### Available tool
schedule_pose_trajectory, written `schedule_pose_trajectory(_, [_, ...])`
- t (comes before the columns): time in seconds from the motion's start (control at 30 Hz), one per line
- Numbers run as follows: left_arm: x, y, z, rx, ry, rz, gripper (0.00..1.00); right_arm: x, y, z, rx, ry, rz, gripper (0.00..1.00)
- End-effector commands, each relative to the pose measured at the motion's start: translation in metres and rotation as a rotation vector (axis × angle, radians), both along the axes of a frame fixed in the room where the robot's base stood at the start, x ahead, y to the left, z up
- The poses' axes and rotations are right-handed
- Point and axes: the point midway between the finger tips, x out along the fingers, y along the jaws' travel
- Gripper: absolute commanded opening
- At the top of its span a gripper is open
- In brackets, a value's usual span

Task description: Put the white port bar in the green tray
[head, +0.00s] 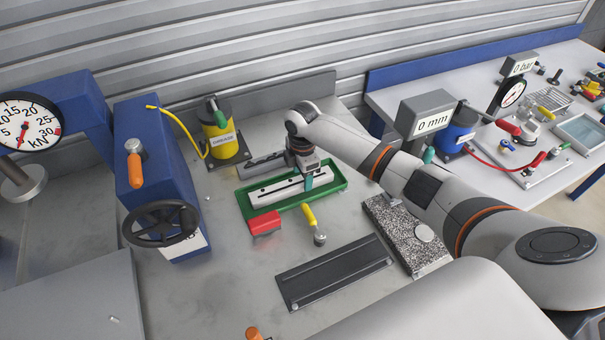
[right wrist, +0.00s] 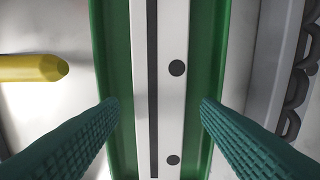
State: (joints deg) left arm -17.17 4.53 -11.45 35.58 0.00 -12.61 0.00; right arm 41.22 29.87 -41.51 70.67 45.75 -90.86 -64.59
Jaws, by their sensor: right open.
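The white port bar (head: 275,191) lies lengthwise inside the green tray (head: 337,172) on the bench. It has a dark groove and dark round holes. In the right wrist view the bar (right wrist: 172,60) runs up the middle, between the tray's green walls (right wrist: 115,60). My right gripper (head: 306,179) is over the right part of the tray in the head view. Its two green ribbed fingers (right wrist: 160,115) are open, one on each side of the bar, with gaps between them and it. My left gripper is not in view.
A red block (head: 265,223) and a yellow-handled tool (head: 309,216) are in front of the tray. A grey bar (head: 262,163) lies behind it, near the yellow grease can (head: 222,138). A dark slotted plate (head: 333,271) and a speckled slab (head: 405,238) are nearer me.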

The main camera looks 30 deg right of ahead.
Motion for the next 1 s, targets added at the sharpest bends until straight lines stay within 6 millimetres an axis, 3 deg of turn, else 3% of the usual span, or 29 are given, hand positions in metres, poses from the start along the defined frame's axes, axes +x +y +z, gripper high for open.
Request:
schedule_pose_trajectory(0.03, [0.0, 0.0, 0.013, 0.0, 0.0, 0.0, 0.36, 0.0, 0.0, 0.014, 0.0, 0.0, 0.0, 0.58])
schedule_pose_trajectory(0.33, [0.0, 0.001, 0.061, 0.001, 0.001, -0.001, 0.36, 0.0, 0.0, 0.062, 0.0, 0.0, 0.0, 0.58])
schedule_pose_trajectory(0.63, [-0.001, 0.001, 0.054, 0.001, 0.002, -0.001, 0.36, 0.001, 0.0, 0.103, 0.001, -0.001, 0.0, 0.58])
schedule_pose_trajectory(1.0, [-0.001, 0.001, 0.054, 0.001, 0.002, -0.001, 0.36, 0.0, 0.0, 0.112, 0.0, 0.001, 0.0, 0.58])
